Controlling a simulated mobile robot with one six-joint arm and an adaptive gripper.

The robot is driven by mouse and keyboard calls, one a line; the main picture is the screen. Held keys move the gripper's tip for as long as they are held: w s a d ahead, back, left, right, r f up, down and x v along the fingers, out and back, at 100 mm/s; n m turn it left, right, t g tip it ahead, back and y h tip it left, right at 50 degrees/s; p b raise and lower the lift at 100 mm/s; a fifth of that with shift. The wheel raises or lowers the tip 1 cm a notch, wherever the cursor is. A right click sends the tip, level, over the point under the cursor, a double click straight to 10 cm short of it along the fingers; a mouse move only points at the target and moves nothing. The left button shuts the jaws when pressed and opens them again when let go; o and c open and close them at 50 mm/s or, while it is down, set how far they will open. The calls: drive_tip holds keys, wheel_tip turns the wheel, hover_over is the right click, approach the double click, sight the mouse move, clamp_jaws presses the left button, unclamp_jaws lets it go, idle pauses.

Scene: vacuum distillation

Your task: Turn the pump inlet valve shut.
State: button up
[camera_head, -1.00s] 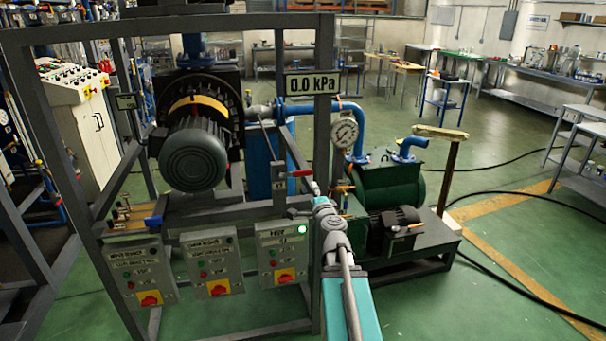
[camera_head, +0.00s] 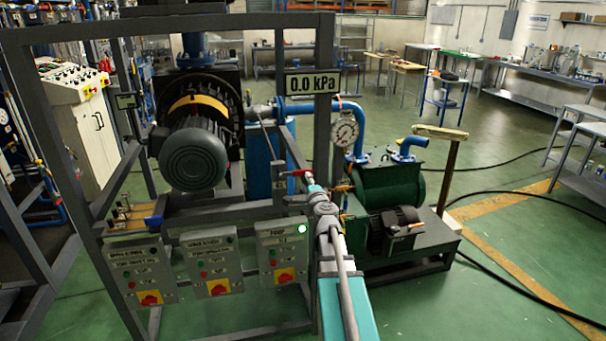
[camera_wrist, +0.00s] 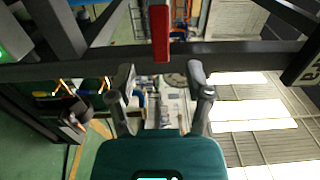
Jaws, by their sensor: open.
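A red lever handle (camera_head: 300,173), which looks like the valve handle, lies roughly level at the rack's front post, just beyond my arm's end. In the wrist view the red handle (camera_wrist: 160,32) stands upright in the picture, centred above the gap between the fingertips. My gripper (camera_wrist: 162,76) is open, with a finger on each side of the gap and nothing held. In the head view my gripper (camera_head: 311,184) is small and partly hidden by the arm, close to the handle. I cannot tell whether they touch. The valve body is not clear.
The dark rack post (camera_head: 324,110) and a crossbar (camera_wrist: 240,54) are close to the gripper. A pressure gauge (camera_head: 344,131) and blue pipe (camera_head: 325,105) are behind. Control boxes (camera_head: 284,250) hang at left. The green pump (camera_head: 390,190) stands at right. A display reads 0.0 kPa.

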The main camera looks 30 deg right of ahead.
sight(304, 173)
drive_tip(key=x, duration=0.7)
drive_tip(key=shift+w+d, duration=0.1)
drive_tip(key=shift+w, duration=0.15)
drive_tip(key=shift+c, duration=0.3)
clamp_jaws()
